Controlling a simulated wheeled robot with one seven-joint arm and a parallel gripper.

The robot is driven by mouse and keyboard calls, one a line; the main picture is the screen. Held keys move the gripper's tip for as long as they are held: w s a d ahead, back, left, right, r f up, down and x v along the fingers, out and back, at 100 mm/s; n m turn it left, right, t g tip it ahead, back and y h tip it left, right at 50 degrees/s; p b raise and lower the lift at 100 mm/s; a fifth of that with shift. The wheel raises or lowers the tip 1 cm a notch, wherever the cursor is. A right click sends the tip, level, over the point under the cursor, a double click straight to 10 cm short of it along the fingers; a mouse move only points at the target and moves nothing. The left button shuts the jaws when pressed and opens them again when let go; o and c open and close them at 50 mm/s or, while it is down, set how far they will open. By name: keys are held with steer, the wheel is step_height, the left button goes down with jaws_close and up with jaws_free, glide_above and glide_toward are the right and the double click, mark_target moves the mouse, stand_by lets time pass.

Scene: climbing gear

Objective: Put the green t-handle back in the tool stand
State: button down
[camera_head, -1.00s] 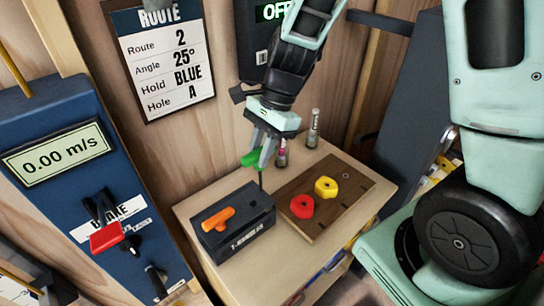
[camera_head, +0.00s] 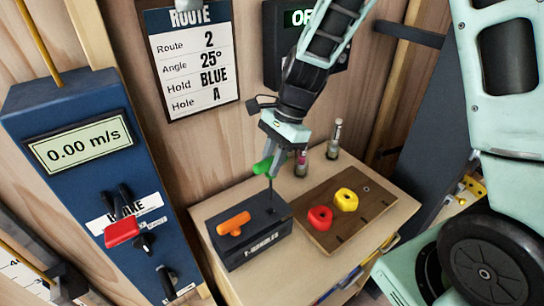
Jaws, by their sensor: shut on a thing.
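My gripper (camera_head: 278,160) is shut on the green t-handle (camera_head: 263,166), gripping it by its crossbar. The handle's thin dark shaft (camera_head: 270,188) points down over the right part of the tool stand. The tool stand (camera_head: 245,252) is a black block with a lettered front, on the wooden cabinet top. An orange t-handle (camera_head: 234,223) sits in the stand's left part. The shaft's lower end is close to the stand's top; I cannot tell whether it is inside a hole.
A brown wooden board (camera_head: 325,237) right of the stand carries a red hold (camera_head: 319,217) and a yellow hold (camera_head: 346,199). Two small bottles (camera_head: 334,139) stand at the back. A blue control panel (camera_head: 90,170) with a red lever (camera_head: 121,231) is at left.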

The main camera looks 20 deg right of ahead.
steer(key=shift+f+b, duration=5.25)
steer(key=shift+f, duration=1.55)
steer(key=c, duration=1.2)
jaws_free()
steer(key=shift+o, duration=0.2)
steer(key=v, duration=1.7)
steer(key=s+a+f+n+h, duration=0.1)
steer(key=s+a+f+n, duration=0.1)
steer(key=s+a+n, duration=0.2)
steer(key=s+a+f+n+h, duration=0.1)
steer(key=s+a+n, duration=0.3)
steer(key=s+n, duration=0.6)
steer(key=s+a+f+n+h, duration=0.2)
steer(key=s+a+n, duration=0.3)
steer(key=s+n, duration=0.3)
steer(key=shift+f+n+t+b, duration=0.4)
steer(key=shift+f+n, duration=0.3)
steer(key=shift+f, duration=0.15)
